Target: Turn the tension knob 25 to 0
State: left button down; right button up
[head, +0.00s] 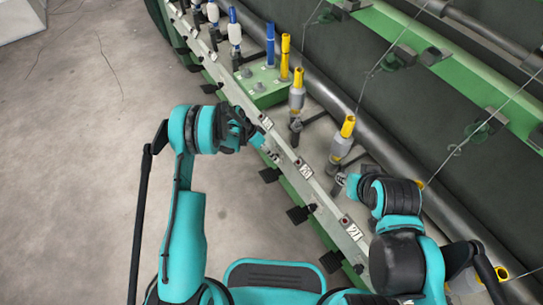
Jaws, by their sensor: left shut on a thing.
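My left gripper (268,148) reaches in from the left to the pale front rail of the spinning frame. It is shut on a small tension knob, which its fingers mostly hide. The held knob is just left of a white number label (305,171) whose digits are too small to read surely. My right gripper (352,184) is at the right, low over the rail near the label 24 (354,232). Its wrist hides most of the fingers, so I cannot tell whether it is open.
The green spinning frame (260,92) runs diagonally across the view. Yellow-topped spindles (297,92) and blue-topped spindles (235,35) stand behind the rail, with thin yarns above. Black tabs (297,215) stick out along the rail's front. The concrete floor (80,150) at left is mostly clear.

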pick_arm(q)
jog(key=shift+w+a+f+g+h, duration=0.1)
jog(key=shift+g+h, duration=0.4)
jog(key=shift+g, duration=0.2)
jog(key=c, duration=1.2)
grip_release()
jog(key=shift+a, duration=0.1)
jog(key=v, duration=1.2)
jog(key=shift+w+f, duration=0.1)
